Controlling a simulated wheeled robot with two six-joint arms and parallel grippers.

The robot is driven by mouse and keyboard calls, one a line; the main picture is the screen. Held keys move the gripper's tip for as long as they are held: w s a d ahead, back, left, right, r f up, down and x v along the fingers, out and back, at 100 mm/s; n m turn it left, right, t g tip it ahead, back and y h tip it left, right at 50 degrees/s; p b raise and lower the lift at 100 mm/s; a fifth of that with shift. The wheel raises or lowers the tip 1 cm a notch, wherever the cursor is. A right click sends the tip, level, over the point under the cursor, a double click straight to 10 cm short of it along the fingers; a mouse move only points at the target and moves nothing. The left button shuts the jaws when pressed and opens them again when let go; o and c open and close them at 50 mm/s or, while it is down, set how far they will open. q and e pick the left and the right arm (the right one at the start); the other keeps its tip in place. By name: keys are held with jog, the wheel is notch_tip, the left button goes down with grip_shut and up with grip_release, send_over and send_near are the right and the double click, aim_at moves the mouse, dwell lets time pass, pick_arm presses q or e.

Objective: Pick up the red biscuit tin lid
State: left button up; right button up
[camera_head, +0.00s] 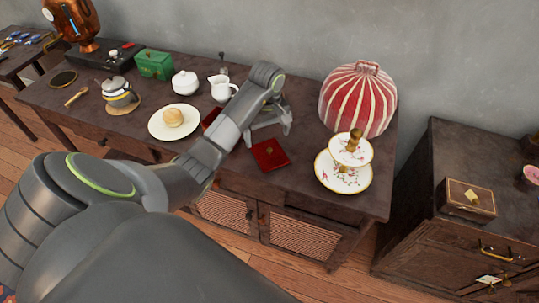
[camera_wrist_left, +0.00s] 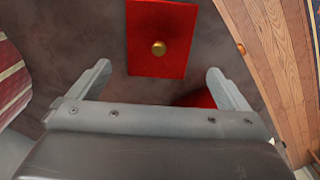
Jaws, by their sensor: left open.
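The red biscuit tin lid (camera_head: 270,155) is a flat red square with a small gold knob, lying on the dark wooden table. In the left wrist view the lid (camera_wrist_left: 158,30) lies just beyond the fingertips, its knob roughly midway between them. My left gripper (camera_head: 268,133) is open and empty above the table, close to the lid; it also shows in the left wrist view (camera_wrist_left: 158,70). Another red object (camera_head: 210,117) is mostly hidden behind my left arm; a red patch (camera_wrist_left: 196,98) shows by the right finger in the wrist view. My right gripper is out of view.
A red-and-cream striped tea cosy (camera_head: 358,98) and a two-tier floral stand (camera_head: 343,178) stand to the right of the lid. A plate with a bun (camera_head: 172,117), a white jug (camera_head: 222,88) and a sugar bowl (camera_head: 186,83) stand left. The table's front edge is near the lid.

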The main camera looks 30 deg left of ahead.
aim_at(269, 149)
pick_arm(q)
notch_tip(269, 149, down, 2)
jog(key=shift+d+b, duration=0.1)
jog(key=shift+b, duration=0.45)
jog(key=f, duration=0.4)
jog(key=shift+s+d, duration=0.15)
jog(key=shift+d, duration=0.25)
jog(key=shift+f, duration=0.25)
